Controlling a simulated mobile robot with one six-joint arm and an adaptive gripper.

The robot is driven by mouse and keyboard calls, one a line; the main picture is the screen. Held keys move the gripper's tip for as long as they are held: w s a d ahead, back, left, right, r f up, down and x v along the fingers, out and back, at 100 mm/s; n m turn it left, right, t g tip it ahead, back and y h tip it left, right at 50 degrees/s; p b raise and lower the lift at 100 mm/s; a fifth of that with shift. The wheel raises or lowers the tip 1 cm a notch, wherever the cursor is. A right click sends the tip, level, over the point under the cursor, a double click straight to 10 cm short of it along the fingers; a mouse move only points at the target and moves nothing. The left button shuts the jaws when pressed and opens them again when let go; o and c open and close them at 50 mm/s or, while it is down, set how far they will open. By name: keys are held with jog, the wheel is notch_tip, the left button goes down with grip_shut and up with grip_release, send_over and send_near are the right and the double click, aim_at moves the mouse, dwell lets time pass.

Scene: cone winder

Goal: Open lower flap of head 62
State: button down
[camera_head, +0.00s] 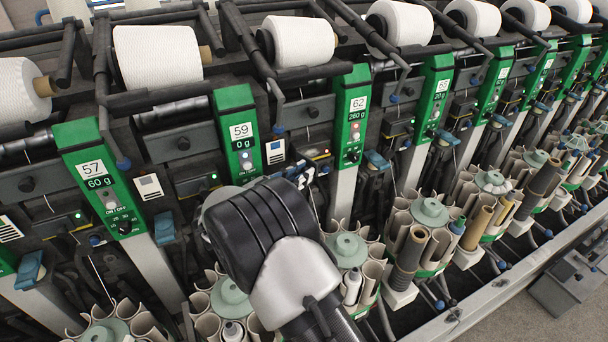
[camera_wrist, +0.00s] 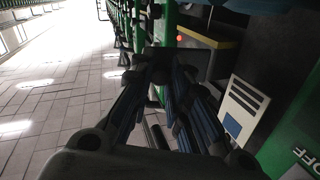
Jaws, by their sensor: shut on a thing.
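Head 62 (camera_head: 355,110) is marked by a green panel reading 62 and 260 g, right of centre in the head view. My gripper (camera_wrist: 168,75) shows from behind in the wrist view, its dark, blue-edged fingers converging far ahead. It is shut on a dark part at the tips, which appears to be the lower flap of head 62; its outline is hard to make out. In the head view my wrist covers much of the gripper, which reaches in low between panels 59 and 62. How far the flap is open cannot be told.
Bobbin magazines with tubes (camera_head: 347,250) stand below. White yarn cones (camera_head: 300,40) line the top. Tiled floor (camera_wrist: 60,100) is free beside the machine.

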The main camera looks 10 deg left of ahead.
jog(key=shift+a+r+m+g+h, duration=0.25)
jog(key=shift+a+m+g+h, duration=0.2)
jog(key=shift+m+g+h, duration=0.35)
jog(key=shift+r, duration=0.1)
